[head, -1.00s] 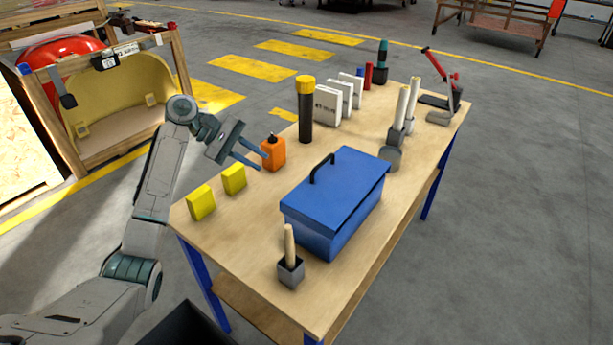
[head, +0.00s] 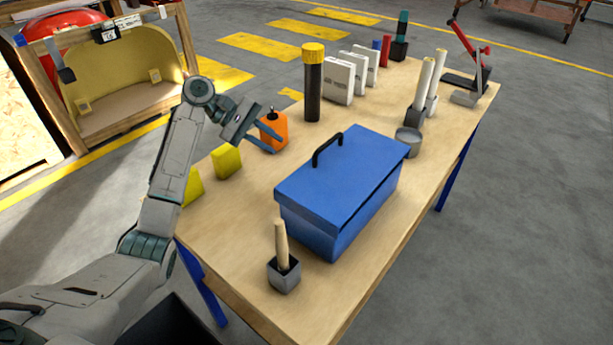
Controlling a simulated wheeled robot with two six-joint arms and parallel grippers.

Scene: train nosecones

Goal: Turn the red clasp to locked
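My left gripper (head: 277,143) is over the left part of the workbench. No part can be clearly made out as the red clasp. A wooden crate (head: 187,48) at the upper left holds a yellow nosecone (head: 120,85) and a red one (head: 62,38) behind it. Dark fittings (head: 104,35) sit along the crate's upper edge. My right gripper is not in view.
The workbench (head: 225,245) carries a blue toolbox (head: 335,190), a brush in a grey pot (head: 285,275), yellow blocks (head: 228,162), a yellow-capped black tube (head: 313,85) and a red-armed stand (head: 468,75). Grey floor (head: 520,220) is clear right of the bench.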

